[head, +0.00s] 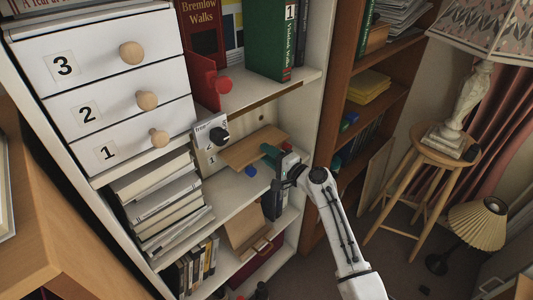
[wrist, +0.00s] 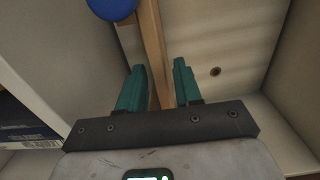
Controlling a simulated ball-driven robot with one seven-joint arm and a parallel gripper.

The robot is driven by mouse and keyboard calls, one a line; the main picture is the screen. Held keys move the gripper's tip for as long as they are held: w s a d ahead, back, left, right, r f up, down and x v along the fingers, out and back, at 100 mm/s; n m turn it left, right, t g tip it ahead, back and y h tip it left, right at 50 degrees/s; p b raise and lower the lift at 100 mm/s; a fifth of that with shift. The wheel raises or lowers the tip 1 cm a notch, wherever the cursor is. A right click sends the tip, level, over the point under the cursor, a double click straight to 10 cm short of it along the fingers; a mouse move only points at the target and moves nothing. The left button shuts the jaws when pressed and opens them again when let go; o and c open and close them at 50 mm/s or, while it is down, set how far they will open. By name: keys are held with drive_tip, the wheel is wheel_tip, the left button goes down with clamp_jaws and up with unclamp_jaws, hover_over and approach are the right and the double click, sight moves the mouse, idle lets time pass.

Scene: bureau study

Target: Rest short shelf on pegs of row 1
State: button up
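The short shelf (head: 256,148) is a light wooden board in the bookcase bay, roughly level in the head view. My gripper (head: 271,153) has its teal fingers at the board's right end. In the wrist view my gripper (wrist: 160,85) has the board's narrow edge (wrist: 154,50) between its fingers, shut on it. Whether the board touches any peg cannot be told.
A white numbered panel (head: 209,146) with a dark knob stands left of the board. Numbered drawers (head: 100,68) and stacked books (head: 155,195) are further left. The white bookcase upright (head: 318,115) is on the right.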

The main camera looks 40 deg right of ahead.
drive_tip(key=shift+s+d, duration=0.1)
drive_tip(key=shift+s, duration=2.35)
drive_tip(key=o, duration=0.6)
drive_tip(key=shift+c, duration=0.2)
drive_tip(key=shift+s, duration=0.1)
drive_tip(key=s, duration=0.5)
drive_tip(key=shift+p, duration=0.4)
drive_tip(key=shift+w, duration=0.1)
